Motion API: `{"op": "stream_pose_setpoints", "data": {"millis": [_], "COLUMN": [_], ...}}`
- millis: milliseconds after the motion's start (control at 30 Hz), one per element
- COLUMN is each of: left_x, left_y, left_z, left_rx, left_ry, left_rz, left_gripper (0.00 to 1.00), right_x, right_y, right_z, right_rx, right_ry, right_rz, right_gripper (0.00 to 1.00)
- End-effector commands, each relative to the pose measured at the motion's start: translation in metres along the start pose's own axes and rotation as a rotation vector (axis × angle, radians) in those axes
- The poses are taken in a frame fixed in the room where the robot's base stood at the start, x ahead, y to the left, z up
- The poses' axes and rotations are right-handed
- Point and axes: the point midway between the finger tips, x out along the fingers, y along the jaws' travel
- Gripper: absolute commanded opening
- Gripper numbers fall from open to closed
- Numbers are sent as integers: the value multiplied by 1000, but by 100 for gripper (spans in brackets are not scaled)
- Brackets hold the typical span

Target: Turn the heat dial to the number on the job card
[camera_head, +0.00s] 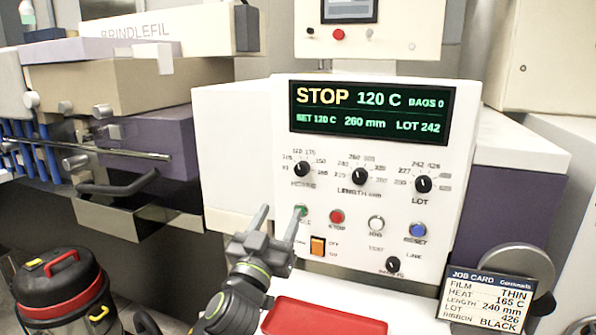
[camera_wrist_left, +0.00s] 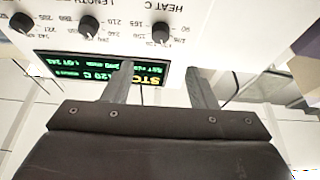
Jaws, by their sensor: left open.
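The heat dial (camera_head: 302,169) is the black knob at the upper left of the white panel. The display (camera_head: 371,113) reads STOP, 120 C, SET 120 C, 260 mm and LOT 242. The job card (camera_head: 487,300) at the lower right reads FILM THIN, HEAT 165 C, LENGTH 240 mm, LOT 426, RIBBON BLACK. My left gripper (camera_head: 281,216) is open and empty, below the heat dial, with one finger overlapping the green button (camera_head: 301,211). In the left wrist view, upside down, the heat dial (camera_wrist_left: 161,33) lies beyond the spread fingers (camera_wrist_left: 160,75). My right gripper is not in view.
The length dial (camera_head: 359,176) and lot dial (camera_head: 423,184) sit to the right of the heat dial. Below are a red stop button (camera_head: 336,216), a blue button (camera_head: 417,231) and an orange switch (camera_head: 317,245). A red tray (camera_head: 325,320) lies below the panel.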

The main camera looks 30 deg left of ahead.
Motion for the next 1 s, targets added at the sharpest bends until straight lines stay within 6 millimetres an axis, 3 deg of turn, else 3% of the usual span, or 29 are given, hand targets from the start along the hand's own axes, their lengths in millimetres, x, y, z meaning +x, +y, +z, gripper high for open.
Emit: {"op": "stream_pose_setpoints", "data": {"millis": [200, 500, 700, 1000], "left_x": [49, 101, 118, 122], "left_y": [0, 0, 0, 0], "left_z": [-4, -2, -1, 0], "left_rx": [1, 0, 0, 0], "left_ry": [1, 0, -1, 0], "left_rz": [-1, -1, -1, 0], "left_gripper": [52, 52, 52, 52], "right_x": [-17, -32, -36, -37], "right_y": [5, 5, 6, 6], "right_z": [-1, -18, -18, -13], "right_rx": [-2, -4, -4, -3], "right_ry": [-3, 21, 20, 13], "right_rz": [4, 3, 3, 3], "right_gripper": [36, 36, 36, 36]}}
